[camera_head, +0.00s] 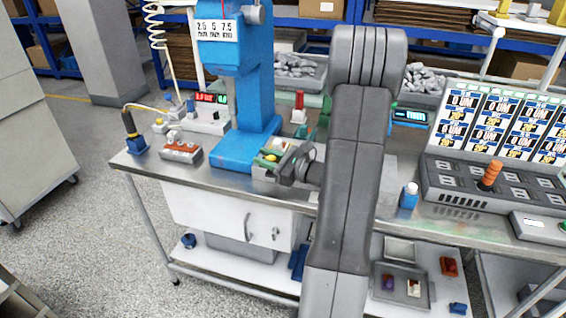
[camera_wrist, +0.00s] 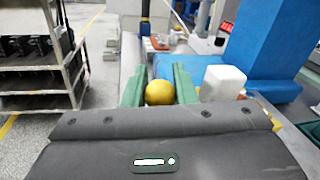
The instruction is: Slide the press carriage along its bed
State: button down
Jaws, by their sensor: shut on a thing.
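The blue press (camera_head: 240,90) stands on the workbench with its blue base below it; its blue body also shows in the wrist view (camera_wrist: 262,45). A yellow ball knob (camera_wrist: 160,93) sits between the two green fingers of my gripper (camera_wrist: 159,88), which are shut on it. In the head view my gripper (camera_head: 268,160) is low beside the front right of the press base. The press carriage and its bed are mostly hidden by my gripper and arm. A white block (camera_wrist: 223,82) stands just right of the fingers in the wrist view.
A terminal block with orange parts (camera_head: 181,151) is left of the press. A blue bottle (camera_head: 408,197) and a grey test panel with an orange handle (camera_head: 489,176) are to the right. Grey bins of parts (camera_head: 300,72) stand behind.

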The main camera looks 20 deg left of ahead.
jog(key=s+b+x, duration=0.2)
jog(key=s+x, duration=0.1)
jog(key=x, duration=1.2)
jog(key=shift+a+b, duration=0.35)
jog(key=shift+a, duration=0.1)
jog(key=shift+w, duration=0.15)
jog(key=c, duration=1.5)
grip_release()
jog(key=shift+a, duration=0.1)
jog(key=shift+o, duration=0.2)
jog(key=b+v, duration=0.1)
jog(key=v, duration=1.2)
jog(key=shift+d, duration=0.35)
